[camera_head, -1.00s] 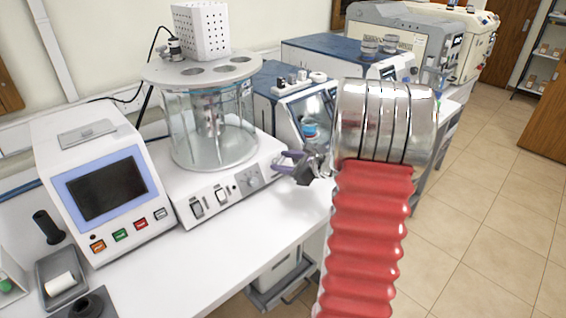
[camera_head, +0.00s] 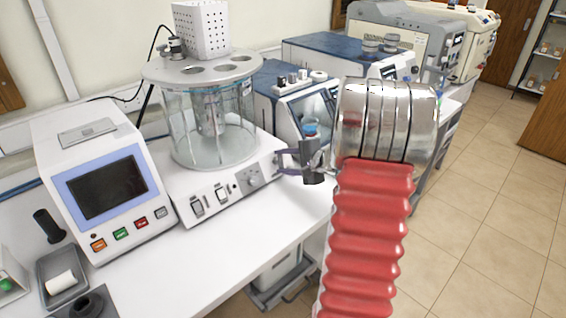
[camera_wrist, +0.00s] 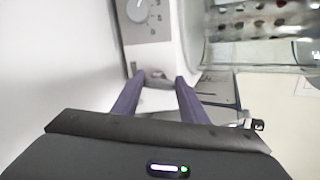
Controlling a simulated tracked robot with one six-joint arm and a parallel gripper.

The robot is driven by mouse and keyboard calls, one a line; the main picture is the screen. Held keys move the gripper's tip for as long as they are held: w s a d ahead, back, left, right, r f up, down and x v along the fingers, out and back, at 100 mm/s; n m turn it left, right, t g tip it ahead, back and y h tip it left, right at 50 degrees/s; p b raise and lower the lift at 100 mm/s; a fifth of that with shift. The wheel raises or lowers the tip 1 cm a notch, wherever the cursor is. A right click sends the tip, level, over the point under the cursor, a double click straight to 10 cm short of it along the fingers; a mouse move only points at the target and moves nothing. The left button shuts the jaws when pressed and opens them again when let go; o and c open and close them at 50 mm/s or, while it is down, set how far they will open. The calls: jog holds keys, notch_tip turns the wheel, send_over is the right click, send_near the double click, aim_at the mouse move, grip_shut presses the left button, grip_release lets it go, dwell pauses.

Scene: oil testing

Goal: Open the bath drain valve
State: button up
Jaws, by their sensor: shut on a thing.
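The bath is a clear glass cylinder (camera_head: 210,135) under a grey lid, on a white base with switches and a dial (camera_head: 254,176). My gripper (camera_head: 281,161) is at the right end of this base. In the wrist view my gripper (camera_wrist: 161,80) is shut on a small grey metal piece, the drain valve (camera_wrist: 158,75), just beyond the dial panel (camera_wrist: 148,22). The fingertips hide part of the valve, and its exact angle is hard to tell.
A blue-topped analyser (camera_head: 283,82) stands close behind my gripper. A white unit with a dark screen (camera_head: 107,187) stands left of the bath. My red and silver arm blocks the right middle. The bench front (camera_head: 235,240) is bare, with open tiled floor (camera_head: 500,220) to the right.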

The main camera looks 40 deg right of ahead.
jog(key=shift+a+f+n+g, duration=0.1)
jog(key=shift+n+g, duration=0.05)
jog(key=shift+n, duration=0.5)
jog(key=shift+a+f+n+g, duration=0.1)
jog(key=shift+n+g, duration=0.05)
jog(key=shift+n, duration=0.5)
jog(key=shift+s+f, duration=0.1)
jog(key=o, duration=1)
jog(key=shift+d, duration=0.1)
jog(key=shift+o, duration=0.2)
jog(key=shift+r, duration=0.2)
jog(key=shift+s+d+r, duration=0.15)
jog(key=shift+s+r, duration=0.15)
jog(key=shift+s, duration=0.2)
jog(key=v, duration=1.2)
jog(key=shift+s, duration=0.25)
